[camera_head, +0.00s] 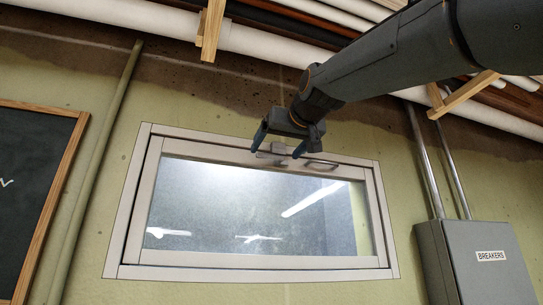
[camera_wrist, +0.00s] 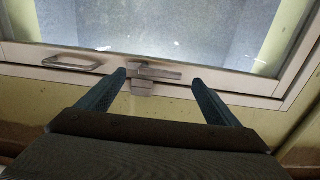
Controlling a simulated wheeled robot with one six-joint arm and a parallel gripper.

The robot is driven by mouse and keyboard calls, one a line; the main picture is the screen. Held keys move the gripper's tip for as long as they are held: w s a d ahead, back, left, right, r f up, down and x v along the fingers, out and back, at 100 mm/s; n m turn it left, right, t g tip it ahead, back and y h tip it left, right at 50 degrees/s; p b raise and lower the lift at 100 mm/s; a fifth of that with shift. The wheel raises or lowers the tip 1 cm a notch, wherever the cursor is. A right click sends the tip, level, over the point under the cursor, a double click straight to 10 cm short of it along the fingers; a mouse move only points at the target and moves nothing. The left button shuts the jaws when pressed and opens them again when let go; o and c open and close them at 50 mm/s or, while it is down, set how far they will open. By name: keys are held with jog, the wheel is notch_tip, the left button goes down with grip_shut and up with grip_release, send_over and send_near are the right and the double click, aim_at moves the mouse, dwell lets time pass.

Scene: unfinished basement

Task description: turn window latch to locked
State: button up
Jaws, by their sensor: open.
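The window (camera_head: 255,207) is a wide light frame with frosted glass, set in the wall; its sash looks closed against the frame. The latch (camera_head: 276,148) is a small grey metal piece at the middle of the top rail, partly hidden by my gripper in the head view. In the wrist view the latch (camera_wrist: 150,75) has a flat lever lying along the rail. My gripper (camera_head: 279,147) is open and empty at the latch. In the wrist view its two blue fingers (camera_wrist: 158,76) stand either side of the latch, with gaps visible; contact cannot be told.
A pull handle (camera_head: 320,164) is on the top rail beside the latch; it also shows in the wrist view (camera_wrist: 70,62). Pipes (camera_head: 180,25) and wooden braces run overhead. A grey breaker box (camera_head: 478,262) is at right, a blackboard (camera_head: 30,180) at left.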

aim_at(270, 158)
jog(key=shift+p+x, duration=0.9)
jog(key=shift+x, duration=1.35)
jog(key=c, duration=1.5)
